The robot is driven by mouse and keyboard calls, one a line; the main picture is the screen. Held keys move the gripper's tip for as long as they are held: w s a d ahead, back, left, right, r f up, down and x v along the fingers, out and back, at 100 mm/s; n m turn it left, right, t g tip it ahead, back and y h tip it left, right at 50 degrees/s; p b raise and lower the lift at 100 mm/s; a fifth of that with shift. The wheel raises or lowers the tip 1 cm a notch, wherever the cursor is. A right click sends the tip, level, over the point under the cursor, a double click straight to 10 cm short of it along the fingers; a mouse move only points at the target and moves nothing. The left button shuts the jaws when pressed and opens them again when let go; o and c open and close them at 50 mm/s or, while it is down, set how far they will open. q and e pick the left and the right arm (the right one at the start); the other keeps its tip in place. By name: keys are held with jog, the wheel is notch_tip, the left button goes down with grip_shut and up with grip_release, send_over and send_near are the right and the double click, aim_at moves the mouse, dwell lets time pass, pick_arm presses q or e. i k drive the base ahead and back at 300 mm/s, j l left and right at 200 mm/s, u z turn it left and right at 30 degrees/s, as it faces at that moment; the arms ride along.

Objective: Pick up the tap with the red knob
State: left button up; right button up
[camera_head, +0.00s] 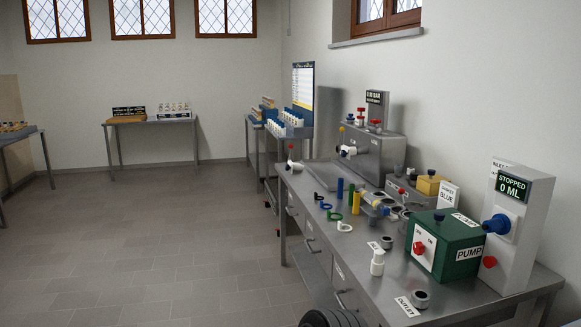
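A small white tap with a red knob (291,162) stands at the far left end of the steel workbench (318,238). Its red knob is at the top of a thin stem. More red knobs (360,116) show on top of the grey box with the pressure display (374,97), farther back on the same bench. A yellow knob and a white fitting (348,151) are at the front of that box. Neither of my grippers is in view.
A grey tray (322,172) lies beside the tap. Coloured tubes and rings (344,227), a green pump box (444,245) and a tall grey unit (520,225) crowd the bench's nearer part. A rack table (290,126) stands behind. The floor (150,240) left is clear.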

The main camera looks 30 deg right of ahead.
aim_at(295, 166)
jog(key=z, duration=1.35)
